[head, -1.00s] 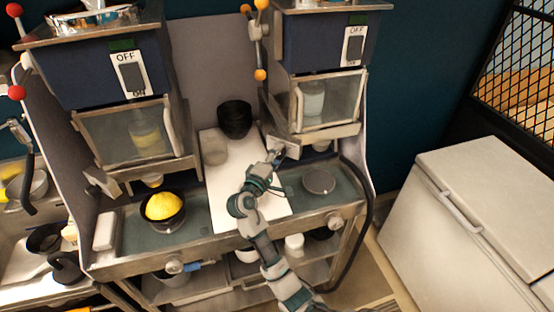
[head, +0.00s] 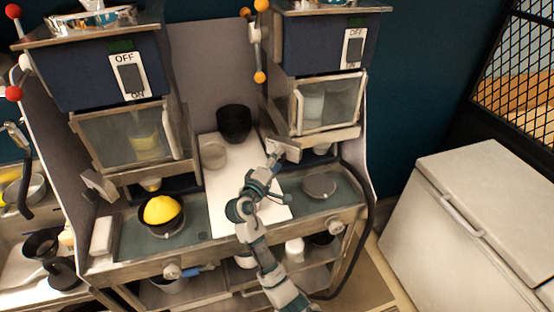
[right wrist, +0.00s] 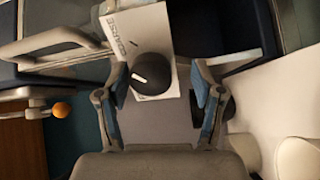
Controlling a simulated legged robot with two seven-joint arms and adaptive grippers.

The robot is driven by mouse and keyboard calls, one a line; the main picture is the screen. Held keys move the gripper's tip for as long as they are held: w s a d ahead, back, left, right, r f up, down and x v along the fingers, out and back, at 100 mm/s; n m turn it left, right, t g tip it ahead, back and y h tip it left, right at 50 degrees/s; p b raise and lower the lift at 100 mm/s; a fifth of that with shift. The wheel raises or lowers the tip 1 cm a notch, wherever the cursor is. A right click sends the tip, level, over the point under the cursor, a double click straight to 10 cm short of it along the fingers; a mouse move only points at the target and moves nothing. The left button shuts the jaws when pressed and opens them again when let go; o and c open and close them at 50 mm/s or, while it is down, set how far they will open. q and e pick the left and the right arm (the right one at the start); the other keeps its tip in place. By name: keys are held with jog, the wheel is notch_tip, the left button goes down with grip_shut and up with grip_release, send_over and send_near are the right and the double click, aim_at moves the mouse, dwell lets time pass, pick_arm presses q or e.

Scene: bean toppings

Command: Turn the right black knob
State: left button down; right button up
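The black knob (right wrist: 151,75) with a white pointer mark sits on a pale plate (right wrist: 131,28) with printed lettering in the right wrist view. My right gripper (right wrist: 160,82) is open, with one blue-padded finger on each side of the knob. The left finger looks close to the knob, and a gap shows on the right; I cannot tell if they touch. In the head view my right gripper (head: 276,158) is at the pale block (head: 283,148) under the right machine, and hides the knob. My left gripper is not in view.
The right machine (head: 325,45) has a clear-fronted door above the gripper. A bowl of yellow topping (head: 164,212) stands under the left machine (head: 110,70).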

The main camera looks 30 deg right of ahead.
jog(key=shift+a+r, duration=0.1)
jog(key=shift+r, duration=0.2)
jog(key=v, duration=1.2)
jog(key=shift+f, duration=0.25)
